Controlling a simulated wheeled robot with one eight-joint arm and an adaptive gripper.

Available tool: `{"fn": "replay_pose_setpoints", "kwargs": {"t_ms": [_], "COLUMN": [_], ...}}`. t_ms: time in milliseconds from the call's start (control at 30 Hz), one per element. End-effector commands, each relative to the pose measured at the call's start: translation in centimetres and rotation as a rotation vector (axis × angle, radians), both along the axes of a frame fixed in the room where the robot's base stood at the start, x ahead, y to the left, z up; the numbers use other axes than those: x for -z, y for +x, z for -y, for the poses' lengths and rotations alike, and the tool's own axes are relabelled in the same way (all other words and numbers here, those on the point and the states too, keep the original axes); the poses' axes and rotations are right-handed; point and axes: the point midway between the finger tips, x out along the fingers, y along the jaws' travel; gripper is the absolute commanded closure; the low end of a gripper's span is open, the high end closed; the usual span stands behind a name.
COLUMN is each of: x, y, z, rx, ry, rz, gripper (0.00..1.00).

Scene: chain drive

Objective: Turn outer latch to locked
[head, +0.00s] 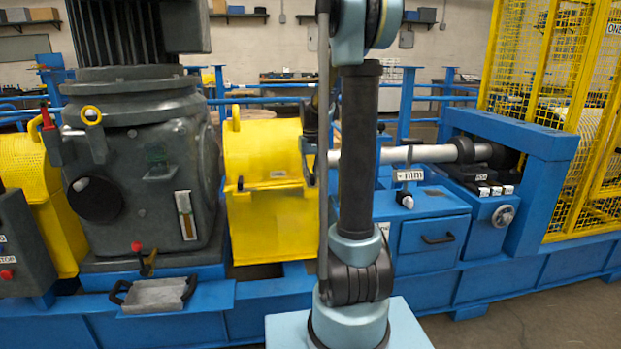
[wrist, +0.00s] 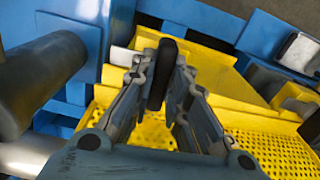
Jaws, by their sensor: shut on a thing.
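In the wrist view a dark, rounded, upright handle (wrist: 163,72) stands between the two fingers of my gripper (wrist: 170,55). I take it to be the outer latch; its base is hidden. The fingers are closed on it from both sides. Behind it is the yellow cover (wrist: 215,85). In the head view my gripper (head: 308,150) is at the right edge of the yellow cover (head: 263,155), partly behind my own arm. The latch cannot be made out there, and I cannot tell which position it is in.
A grey gearbox (head: 150,170) stands left of the cover. A steel shaft (head: 425,153) runs right to a blue frame (head: 565,170). A blue drawer box (head: 425,230) is below the shaft. A grey tray (head: 155,296) sits at the front. A yellow mesh cage (head: 540,60) is at right.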

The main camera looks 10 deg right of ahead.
Motion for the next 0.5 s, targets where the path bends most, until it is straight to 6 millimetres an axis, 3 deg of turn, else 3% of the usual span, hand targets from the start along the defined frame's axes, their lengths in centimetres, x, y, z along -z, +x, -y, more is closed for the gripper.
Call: {"fn": "replay_pose_setpoints", "kwargs": {"t_ms": [500], "x": [-0.02], "y": [0.01], "z": [0.04], "rx": [-0.428], "ry": [-0.001], "rz": [0.000], "gripper": [1.00]}}
